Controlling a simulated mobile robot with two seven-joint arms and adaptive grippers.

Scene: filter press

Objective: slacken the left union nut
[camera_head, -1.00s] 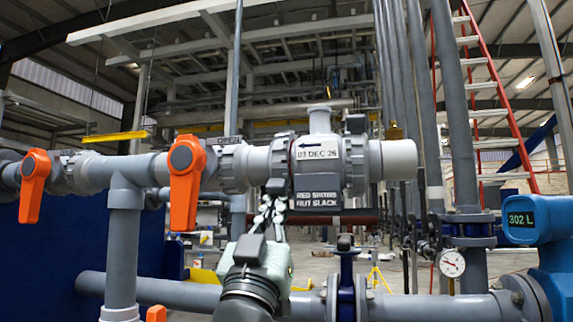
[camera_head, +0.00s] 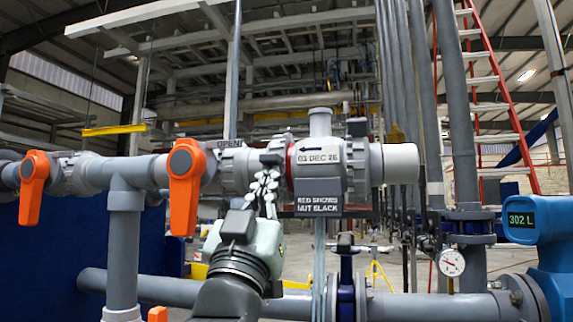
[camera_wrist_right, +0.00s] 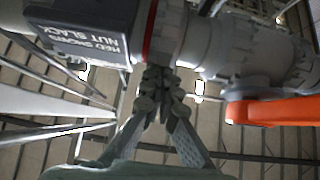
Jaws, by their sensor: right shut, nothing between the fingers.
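The left union nut (camera_head: 236,168) is a ribbed grey collar on the grey pipe, left of the grey valve body (camera_head: 319,183). A red ring (camera_head: 290,160) shows between the nut side and the body; it also shows in the wrist view (camera_wrist_right: 149,35). The body carries a "03 DEC 26" label and a "RED SHOWS NUT SLACK" plate (camera_head: 318,203). My right gripper (camera_head: 272,156) is shut and empty, its fingertips up in front of the pipe beside the red ring. Whether they touch the nut cannot be told. My left gripper is not in view.
Two orange handles (camera_head: 184,186) (camera_head: 33,188) hang down on the pipe to the left. A lower grey pipe (camera_head: 180,292) runs below. A blue meter (camera_head: 540,219) reads 302 L at right. Pale streaks (camera_head: 319,265) run down below the valve body.

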